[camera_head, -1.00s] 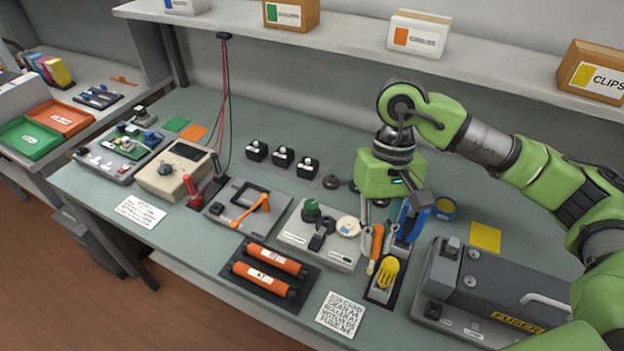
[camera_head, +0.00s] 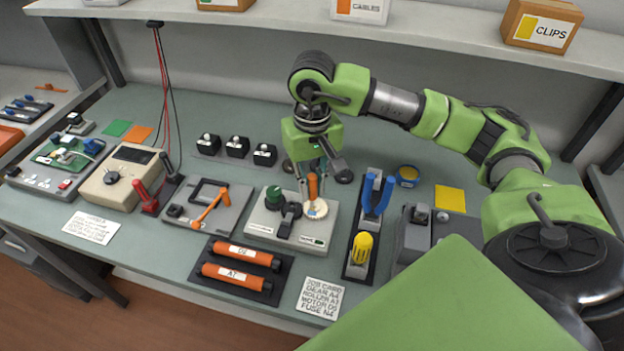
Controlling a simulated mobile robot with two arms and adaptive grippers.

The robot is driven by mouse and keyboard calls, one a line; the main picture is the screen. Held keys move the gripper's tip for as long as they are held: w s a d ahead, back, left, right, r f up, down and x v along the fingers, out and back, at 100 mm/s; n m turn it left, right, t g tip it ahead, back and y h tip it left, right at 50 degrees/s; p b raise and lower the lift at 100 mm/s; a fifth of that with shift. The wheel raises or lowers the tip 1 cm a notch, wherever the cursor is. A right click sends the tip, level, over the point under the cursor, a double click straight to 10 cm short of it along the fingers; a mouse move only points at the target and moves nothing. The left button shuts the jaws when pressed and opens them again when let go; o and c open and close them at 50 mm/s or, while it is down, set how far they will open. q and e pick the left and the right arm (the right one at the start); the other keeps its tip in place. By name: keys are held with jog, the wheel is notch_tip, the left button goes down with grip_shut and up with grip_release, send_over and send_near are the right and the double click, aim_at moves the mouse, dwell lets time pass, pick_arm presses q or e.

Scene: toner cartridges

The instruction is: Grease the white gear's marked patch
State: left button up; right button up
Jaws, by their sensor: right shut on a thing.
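The white gear (camera_head: 322,214) sits at the right of a light grey plate (camera_head: 262,229), beside a green knob (camera_head: 274,196) and a dark part (camera_head: 288,215). My right gripper (camera_head: 312,180) points down over the gear, shut on an orange-handled tool (camera_head: 313,188). The tool is about upright, with its pale lower end at the gear's face. I cannot tell whether it touches, and the tool and fingers hide part of the gear. The marked patch cannot be made out clearly. My left gripper is not in view.
Right of the plate is a dark tool holder (camera_head: 353,271) with blue-handled pliers (camera_head: 374,196) and a yellow-handled tool (camera_head: 362,246). Orange rollers (camera_head: 240,266) lie in front. The shelf (camera_head: 420,37) runs above.

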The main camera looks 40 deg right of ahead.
jog(key=shift+f+b, duration=0.45)
jog(key=shift+f, duration=0.15)
dwell(0.7)
jog(key=shift+a, duration=0.15)
jog(key=shift+s+b, duration=0.1)
jog(key=shift+b, duration=0.25)
jog(key=shift+d+f+b, duration=0.1)
jog(key=shift+d+b, duration=0.2)
jog(key=shift+b, duration=0.1)
jog(key=shift+a, duration=0.3)
jog(key=shift+b, duration=0.3)
jog(key=shift+d+b, duration=0.3)
jog(key=shift+b, duration=0.05)
